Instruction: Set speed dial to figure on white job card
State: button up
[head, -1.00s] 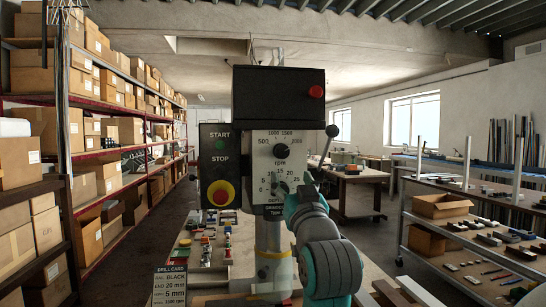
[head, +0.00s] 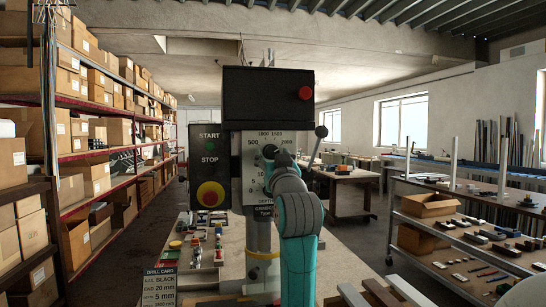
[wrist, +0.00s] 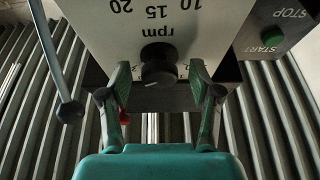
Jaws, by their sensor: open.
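The fingers are open, one on each side, with a visible gap to the knob. In the head view the dial (head: 269,150) is partly hidden by my arm; figures 500, 1000 and 1500 show above it. Its pointer setting cannot be read. The job card (head: 160,288) is at lower left, headed DRILL CARD; its bottom line is cut off.
The START/STOP panel (head: 208,165) with a red and yellow stop button is left of the dial. A lever with a ball knob (head: 321,131) sticks out on the right; it also shows close beside the fingers in the wrist view (wrist: 70,112).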

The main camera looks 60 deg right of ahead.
jog(key=c, duration=1.1)
jog(key=shift+d+n+t+y, duration=0.1)
jog(key=shift+n+t+y, duration=0.2)
jog(key=shift+n, duration=0.2)
jog(key=shift+s+d+n+t+y, duration=0.1)
jog(key=shift+n+t+y, duration=0.5)
jog(key=shift+n, duration=1.05)
jog(key=shift+a+n+t+y, duration=0.1)
jog(key=shift+n+t+y, duration=0.15)
jog(key=shift+n+y, duration=1.05)
jog(key=shift+s+d+n+t+y, duration=0.1)
jog(key=shift+n+t+y, duration=0.3)
jog(key=shift+n, duration=1.65)
